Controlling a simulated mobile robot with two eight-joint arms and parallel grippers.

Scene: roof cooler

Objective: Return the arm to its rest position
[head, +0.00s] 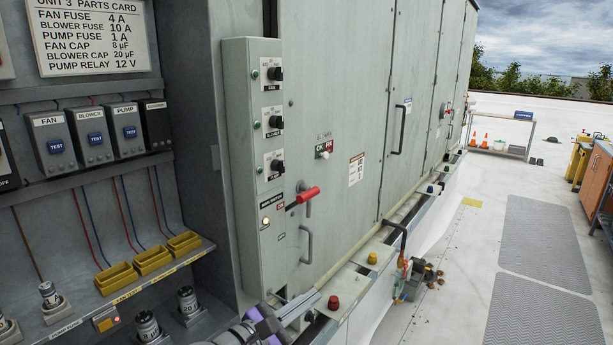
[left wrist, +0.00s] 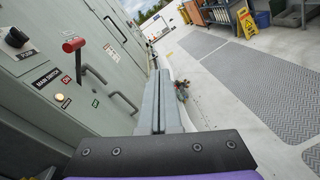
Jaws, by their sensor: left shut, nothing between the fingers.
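My left gripper (head: 313,298) is low in the head view, with my grey and purple wrist behind it at the bottom edge. It is beside the lower part of the grey switch panel (head: 250,180). In the left wrist view its two grey fingers (left wrist: 158,100) lie together, shut with nothing between them. The red-handled main switch (head: 303,197) is on the panel above the gripper, and it also shows in the left wrist view (left wrist: 75,46). My right gripper is in neither view.
Grey cabinet doors (head: 335,110) with handles run along the unit. A ledge with a red knob (head: 334,303) and a yellow knob (head: 372,258) runs below them. Left are test boxes and yellow bins (head: 152,259). Floor mats (head: 545,312) lie right; a yellow sign (left wrist: 247,22) stands beyond.

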